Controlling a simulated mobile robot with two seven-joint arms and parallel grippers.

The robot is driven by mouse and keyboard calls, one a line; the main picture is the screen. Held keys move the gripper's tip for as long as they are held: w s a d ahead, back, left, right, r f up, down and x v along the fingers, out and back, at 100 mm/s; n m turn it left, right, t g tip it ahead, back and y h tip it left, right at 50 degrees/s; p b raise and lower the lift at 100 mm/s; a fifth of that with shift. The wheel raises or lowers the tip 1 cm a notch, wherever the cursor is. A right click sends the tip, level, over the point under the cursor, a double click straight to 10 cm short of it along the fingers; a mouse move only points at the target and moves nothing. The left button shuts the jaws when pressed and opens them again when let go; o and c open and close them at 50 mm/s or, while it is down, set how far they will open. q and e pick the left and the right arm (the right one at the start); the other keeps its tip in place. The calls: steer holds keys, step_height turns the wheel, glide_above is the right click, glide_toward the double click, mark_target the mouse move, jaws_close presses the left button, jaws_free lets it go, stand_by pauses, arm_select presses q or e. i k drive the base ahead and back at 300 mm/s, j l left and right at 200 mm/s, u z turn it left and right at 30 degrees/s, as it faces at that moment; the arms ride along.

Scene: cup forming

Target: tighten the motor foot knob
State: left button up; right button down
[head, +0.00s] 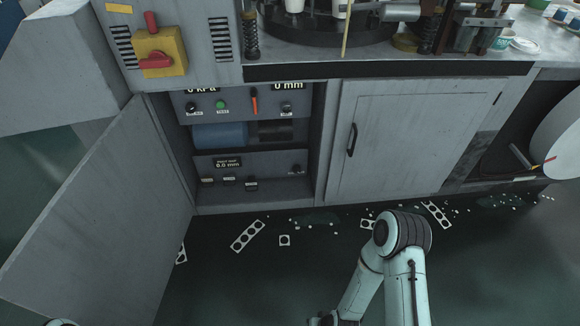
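The open cabinet bay holds a blue motor (220,135) joined to a darker cylinder (276,130). Below it is a grey lower panel (270,166) with a small display (227,163) that seems to read "FOOT GAP 0.0 mm". I cannot tell which one is the motor foot knob. My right arm bends in the lower middle, its forearm running down out of the frame. Neither gripper shows; only a sliver of my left arm is at the bottom left.
The bay's grey door (105,210) stands open at the left. A closed cabinet door (400,140) is at the right. A yellow switch box with red handle (160,52) is above. Perforated scrap strips (248,236) and white bits lie on the dark floor.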

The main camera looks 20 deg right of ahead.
mark_target(296, 169)
steer(key=i+l, duration=1.25)
